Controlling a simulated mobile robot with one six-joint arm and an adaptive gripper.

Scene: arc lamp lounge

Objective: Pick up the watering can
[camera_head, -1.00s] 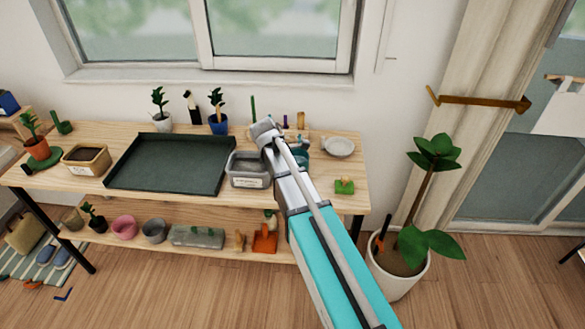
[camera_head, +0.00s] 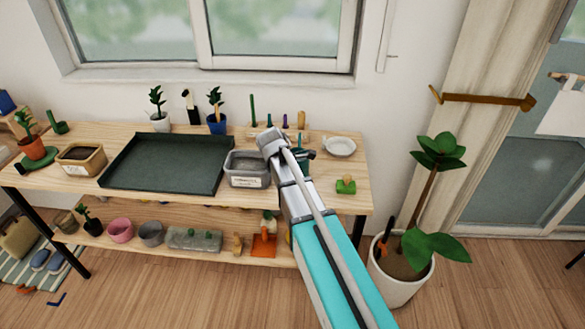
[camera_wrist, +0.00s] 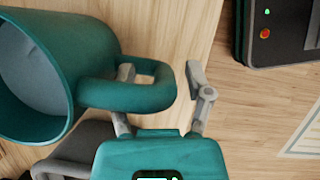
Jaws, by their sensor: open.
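The watering can (camera_wrist: 60,60) is teal with an open round mouth and a loop handle (camera_wrist: 130,93). It fills the left of the wrist view; no spout shows there. In the head view only a small teal part of it (camera_head: 304,155) shows beside my arm on the tabletop. My gripper (camera_wrist: 160,78) is open at the handle. One finger shows behind and through the handle loop, the other is just right of the handle's outer side with a gap. Whether either finger touches the handle, I cannot tell.
The wooden bench (camera_head: 310,195) also bears a dark tray (camera_head: 170,163), a grey labelled bin (camera_head: 248,169), a white dish (camera_head: 340,147) and a green-yellow sponge-like block (camera_head: 346,185). A large potted plant (camera_head: 402,275) stands to the right. The window wall is behind.

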